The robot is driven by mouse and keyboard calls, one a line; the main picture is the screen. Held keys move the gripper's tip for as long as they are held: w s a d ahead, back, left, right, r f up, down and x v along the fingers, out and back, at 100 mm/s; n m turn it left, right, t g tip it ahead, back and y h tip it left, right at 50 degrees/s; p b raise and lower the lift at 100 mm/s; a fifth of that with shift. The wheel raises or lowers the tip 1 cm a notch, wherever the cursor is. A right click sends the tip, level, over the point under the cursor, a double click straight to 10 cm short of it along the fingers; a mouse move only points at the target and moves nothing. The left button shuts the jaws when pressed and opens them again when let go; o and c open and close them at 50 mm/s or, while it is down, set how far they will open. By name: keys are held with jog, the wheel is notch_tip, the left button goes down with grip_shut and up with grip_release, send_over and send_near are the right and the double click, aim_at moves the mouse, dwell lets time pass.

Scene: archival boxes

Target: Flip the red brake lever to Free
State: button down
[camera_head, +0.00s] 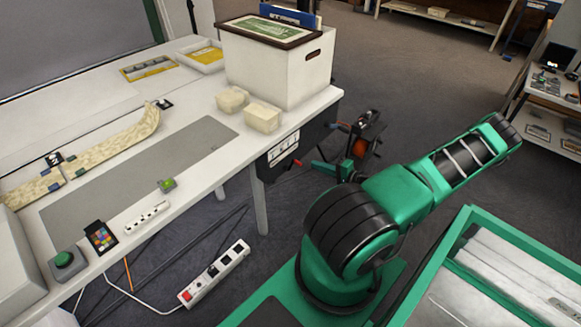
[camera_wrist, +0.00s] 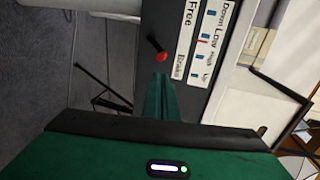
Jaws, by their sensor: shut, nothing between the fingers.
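The red brake lever (camera_wrist: 161,57) shows in the wrist view on a dark panel (camera_wrist: 154,14), its red knob tilted towards the Brake end of a white label (camera_wrist: 185,40). Free is printed at the label's other end. The lever's red tip also shows in the head view (camera_head: 297,163), at the table's end. My gripper (camera_wrist: 163,78) is shut and empty, its green fingers pointing at the panel just below the knob in the wrist view. I cannot tell whether they touch it. In the head view my gripper (camera_head: 318,166) is small beside the panel.
A second label (camera_wrist: 212,40) with Down, Low, High and Up sits beside the first. The white table (camera_head: 200,180) holds a large archival box (camera_head: 275,75) and two small blocks (camera_head: 262,117). A power strip (camera_head: 213,274) lies below. Open carpet lies beyond the table.

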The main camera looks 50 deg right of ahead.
jog(key=shift+h, duration=0.3)
jog(key=x, duration=0.8)
jog(key=shift+w+d+f, duration=0.1)
jog(key=shift+w, duration=0.25)
jog(key=shift+s+a, duration=0.1)
jog(key=shift+a, duration=2.5)
jog(key=s+d, duration=0.2)
jog(key=s, duration=0.4)
jog(key=shift+s+d, duration=0.35)
jog(key=shift+s, duration=0.05)
jog(key=shift+s, duration=0.1)
